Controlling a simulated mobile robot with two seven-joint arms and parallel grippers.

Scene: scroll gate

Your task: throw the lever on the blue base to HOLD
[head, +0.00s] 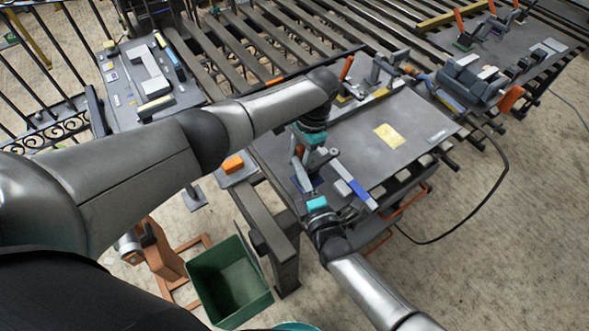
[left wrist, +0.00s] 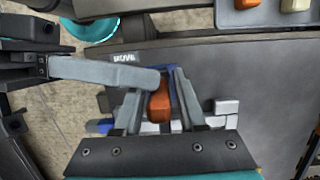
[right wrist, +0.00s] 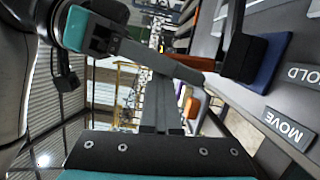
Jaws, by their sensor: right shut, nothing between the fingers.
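The lever's orange handle (left wrist: 159,104) stands between the two fingers of my left gripper (left wrist: 160,88) in the left wrist view. Those fingers are apart, with a visible gap on one side of the handle. The blue base (right wrist: 275,70) shows in the right wrist view, beside grey plates reading HOLD (right wrist: 304,76) and MOVE (right wrist: 284,126). The lever's lower part is largely hidden. My right gripper (right wrist: 160,112) is shut and empty; it reaches in close beside the left gripper. In the head view both grippers meet over the near left corner of the grey table (head: 385,160).
A blue-and-white bar (head: 350,184) lies by the table's near edge. A yellow plate (head: 389,137) lies on the tabletop, whose middle is clear. A green bin (head: 228,280) stands on the floor below. A vise-like device (head: 470,80) and a black cable (head: 500,180) are to the right.

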